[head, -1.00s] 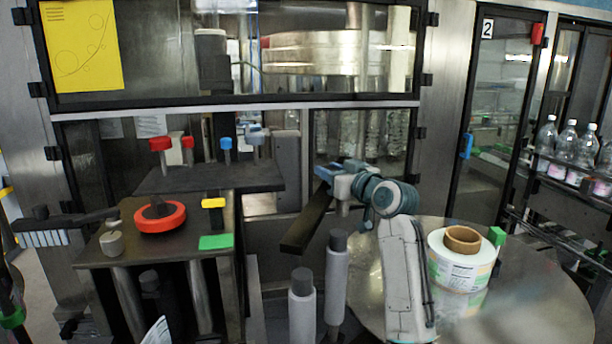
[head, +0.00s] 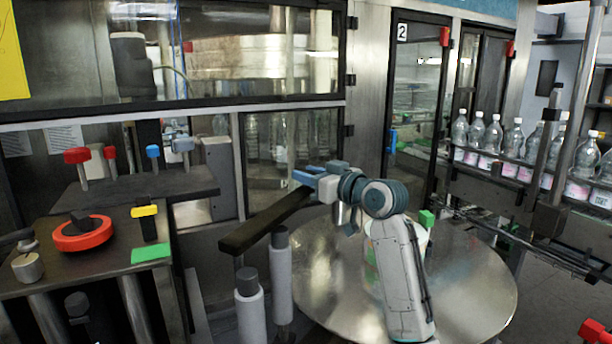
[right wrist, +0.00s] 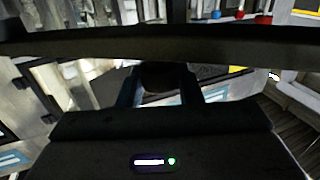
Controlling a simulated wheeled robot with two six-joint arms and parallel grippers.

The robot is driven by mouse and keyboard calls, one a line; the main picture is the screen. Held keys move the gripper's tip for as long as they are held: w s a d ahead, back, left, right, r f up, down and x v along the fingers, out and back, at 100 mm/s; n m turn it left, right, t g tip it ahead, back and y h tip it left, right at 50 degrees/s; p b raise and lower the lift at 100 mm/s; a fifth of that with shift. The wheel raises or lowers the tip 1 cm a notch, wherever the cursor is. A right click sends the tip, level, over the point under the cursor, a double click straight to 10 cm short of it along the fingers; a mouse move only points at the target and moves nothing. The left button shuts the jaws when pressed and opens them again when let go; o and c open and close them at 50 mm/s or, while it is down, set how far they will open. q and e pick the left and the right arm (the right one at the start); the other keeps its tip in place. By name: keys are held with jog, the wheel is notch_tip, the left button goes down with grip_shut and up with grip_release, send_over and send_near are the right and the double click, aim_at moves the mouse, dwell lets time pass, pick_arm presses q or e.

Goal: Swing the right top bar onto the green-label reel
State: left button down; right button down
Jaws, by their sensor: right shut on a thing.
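The right top bar (head: 265,220) is a long dark bar in the head view, slanting from my right gripper (head: 312,180) down to the left above the white rollers. The gripper is shut on its upper right end. In the right wrist view the bar (right wrist: 160,43) crosses the frame, with a dark knob (right wrist: 163,77) between the fingers. The green-label reel (head: 369,252) stands on the round metal table behind my right arm, which hides most of it. The bar is apart from the reel, to its left. My left gripper is not in view.
White rollers with dark caps (head: 280,265) stand below the bar. The round table (head: 465,285) is clear to the right of my arm. A bench with a red ring (head: 82,235) is at left. Bottles (head: 495,135) line a conveyor at right.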

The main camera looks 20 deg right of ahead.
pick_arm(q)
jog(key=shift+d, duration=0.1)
pick_arm(e)
jog(key=shift+f, duration=0.15)
jog(key=c, duration=1.3)
grip_release()
jog(key=shift+o, duration=1.3)
jog(key=shift+w, duration=0.15)
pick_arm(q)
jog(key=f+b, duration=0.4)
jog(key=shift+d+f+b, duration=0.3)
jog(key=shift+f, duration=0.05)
pick_arm(e)
jog(key=v, duration=1.1)
jog(key=shift+f, duration=0.1)
